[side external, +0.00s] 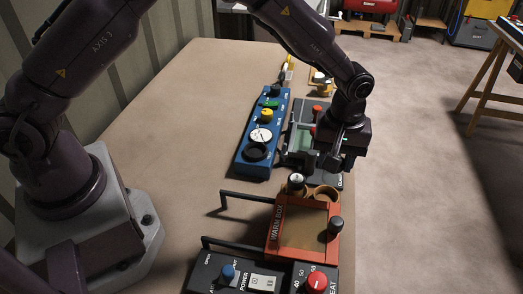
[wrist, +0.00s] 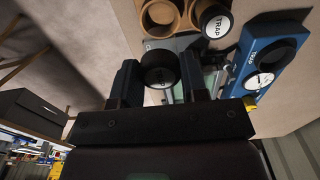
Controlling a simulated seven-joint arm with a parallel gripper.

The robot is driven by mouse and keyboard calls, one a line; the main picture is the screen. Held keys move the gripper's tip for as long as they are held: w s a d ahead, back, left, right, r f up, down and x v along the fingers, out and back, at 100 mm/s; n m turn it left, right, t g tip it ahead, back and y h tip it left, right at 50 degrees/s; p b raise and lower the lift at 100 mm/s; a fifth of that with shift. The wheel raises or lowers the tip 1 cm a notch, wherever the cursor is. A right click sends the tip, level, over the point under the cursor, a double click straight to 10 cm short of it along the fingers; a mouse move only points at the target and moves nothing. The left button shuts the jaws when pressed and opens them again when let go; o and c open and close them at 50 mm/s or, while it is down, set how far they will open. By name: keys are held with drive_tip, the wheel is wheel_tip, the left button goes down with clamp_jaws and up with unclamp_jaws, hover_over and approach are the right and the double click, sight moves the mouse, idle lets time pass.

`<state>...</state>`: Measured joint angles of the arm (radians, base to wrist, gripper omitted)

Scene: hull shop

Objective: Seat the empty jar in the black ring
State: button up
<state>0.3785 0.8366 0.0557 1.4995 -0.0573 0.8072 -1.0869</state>
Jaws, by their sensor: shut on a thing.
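My gripper (side external: 332,158) hangs over the right side of the table, by the grey unit. In the wrist view, my gripper (wrist: 165,82) is shut on a dark-topped jar (wrist: 158,74) with a pale label, held between the two fingers. Whether it is empty I cannot tell. In the side view the gripper mostly hides it. The black ring (side external: 257,152) is at the near end of the blue panel (side external: 249,168), left of my gripper. The ring also shows in the wrist view (wrist: 281,50), apart from the held jar, beside a white gauge (wrist: 260,80).
A second jar (side external: 296,183), labelled TRAP in the wrist view (wrist: 212,20), stands beside a tan ring (side external: 324,191). The orange warm box (side external: 273,238) with a black handle is nearer the camera. The grey unit (side external: 303,113) with knobs adjoins the blue panel. Table left of the panel is clear.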

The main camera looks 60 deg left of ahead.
drive_tip(key=s+a+r+n, duration=0.1)
drive_tip(key=s+a+r, duration=0.15)
drive_tip(key=a, duration=0.55)
drive_tip(key=s+a+r+n, duration=0.1)
drive_tip(key=a+r, duration=0.2)
drive_tip(key=a, duration=0.5)
drive_tip(key=shift+s+a+f+m, duration=0.35)
drive_tip(key=shift+s+f, duration=0.25)
drive_tip(key=shift+f, duration=0.6)
drive_tip(key=shift+s+a+f+m, duration=0.3)
drive_tip(key=shift+s+f, duration=0.35)
drive_tip(key=shift+f, duration=0.55)
drive_tip(key=shift+s+a+f+m, duration=0.3)
drive_tip(key=shift+s+f, duration=0.3)
drive_tip(key=shift+f, duration=0.6)
drive_tip(key=shift+f, duration=0.6)
drive_tip(key=o, duration=0.6)
